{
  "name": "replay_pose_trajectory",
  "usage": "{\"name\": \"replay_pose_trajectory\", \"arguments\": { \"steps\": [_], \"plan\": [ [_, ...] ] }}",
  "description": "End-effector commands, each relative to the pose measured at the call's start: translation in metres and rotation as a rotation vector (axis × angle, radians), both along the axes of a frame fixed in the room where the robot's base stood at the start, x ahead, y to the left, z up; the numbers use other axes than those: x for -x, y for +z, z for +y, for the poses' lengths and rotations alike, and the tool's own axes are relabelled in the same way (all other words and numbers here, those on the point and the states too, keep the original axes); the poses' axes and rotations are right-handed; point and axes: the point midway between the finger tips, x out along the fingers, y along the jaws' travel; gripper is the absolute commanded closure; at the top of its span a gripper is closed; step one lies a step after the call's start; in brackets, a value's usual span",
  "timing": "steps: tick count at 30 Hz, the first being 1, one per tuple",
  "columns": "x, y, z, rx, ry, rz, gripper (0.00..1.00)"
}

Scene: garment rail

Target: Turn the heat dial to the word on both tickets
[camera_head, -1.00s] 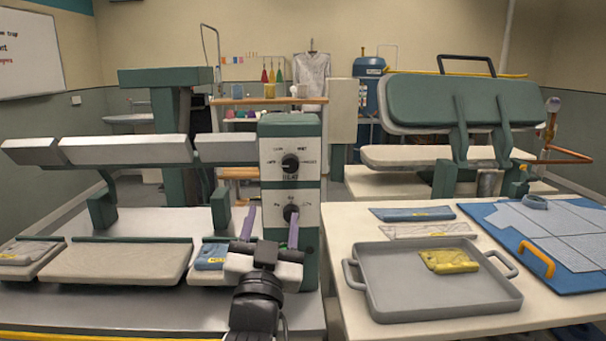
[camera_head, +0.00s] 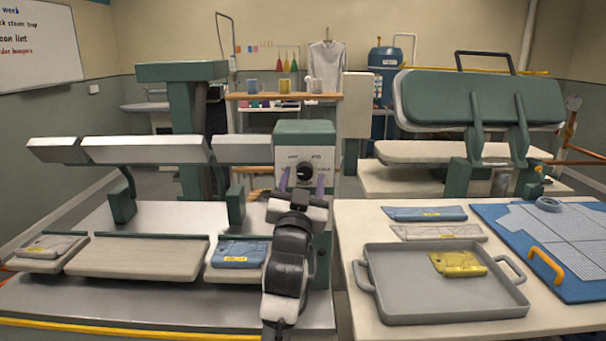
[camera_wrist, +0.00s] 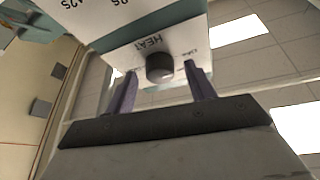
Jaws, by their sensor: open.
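The heat dial (camera_head: 305,171), a dark round knob, sits on the white face of the green-topped control box (camera_head: 305,130). The wrist view shows the knob (camera_wrist: 160,68) close up, with the word HEAT beside it. The words around it and its pointer are too small or blurred to read. My gripper (camera_head: 302,182) is open, its two purple fingers on either side of the knob, apart from it as far as I can tell. Yellow tickets lie on the grey folded garment (camera_head: 48,246) and the blue folded garment (camera_head: 239,253) on the press. Their words are unreadable.
My arm hides the lower dial in the head view. Press heads (camera_head: 145,150) stand left of the box. On the right table, a grey tray (camera_head: 440,306) holds a yellow garment (camera_head: 458,263) beside a blue board (camera_head: 570,285).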

Motion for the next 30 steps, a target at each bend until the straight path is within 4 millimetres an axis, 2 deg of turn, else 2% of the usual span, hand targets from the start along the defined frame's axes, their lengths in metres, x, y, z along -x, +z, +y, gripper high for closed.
{"name": "replay_pose_trajectory", "arguments": {
  "steps": [10, 20, 30],
  "plan": [
    [-0.0034, 0.0015, -0.0005, 0.0, 0.0, -0.001, 0.45],
    [-0.0033, 0.0015, -0.0004, 0.0, 0.0, -0.001, 0.89],
    [-0.0033, 0.0004, 0.0012, -0.051, 0.002, -0.002, 0.9]
  ]
}}
